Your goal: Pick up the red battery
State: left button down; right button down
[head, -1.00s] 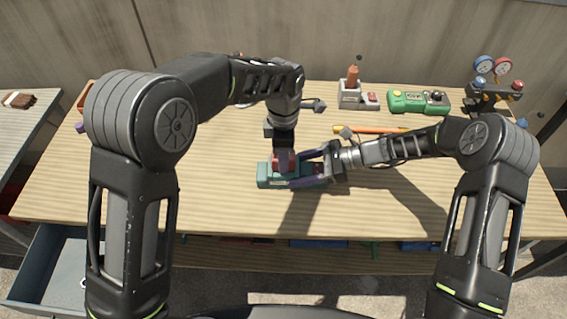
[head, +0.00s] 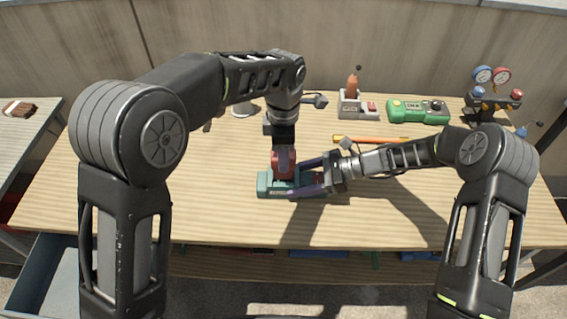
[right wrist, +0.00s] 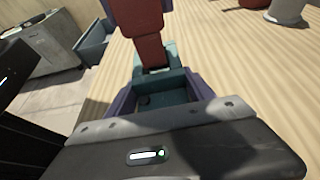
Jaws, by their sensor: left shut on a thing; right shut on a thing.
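The red battery (head: 275,163) is upright between the fingers of my left gripper (head: 284,160), which is shut on it from above. It also shows in the right wrist view (right wrist: 150,52). It stands over the teal charger base (head: 264,184) on the table; whether its lower end still touches the base is hard to tell. My right gripper (head: 302,178) is shut on the teal base from the right, with its purple fingers along the base's sides. The base's open recess shows in the right wrist view (right wrist: 160,92).
On the wooden table (head: 110,190), a grey holder with an orange-handled tool (head: 353,88), a green device (head: 417,109) and a gauge set (head: 492,85) stand at the back right. An orange stick (head: 365,139) lies behind my right gripper. The table's front is clear.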

pick_arm(q)
notch_tip(320, 180, up, 6)
jog(key=shift+f, duration=0.1)
dwell(0.5)
pick_arm(e)
jog(key=shift+c, duration=1.4)
grip_release()
jog(key=shift+o, duration=0.5)
jog(key=shift+o, duration=0.9)
pick_arm(q)
jog(key=shift+r+p, duration=0.7)
pick_arm(e)
jog(key=shift+v, duration=4.5)
pick_arm(q)
jog(key=shift+r, duration=0.1)
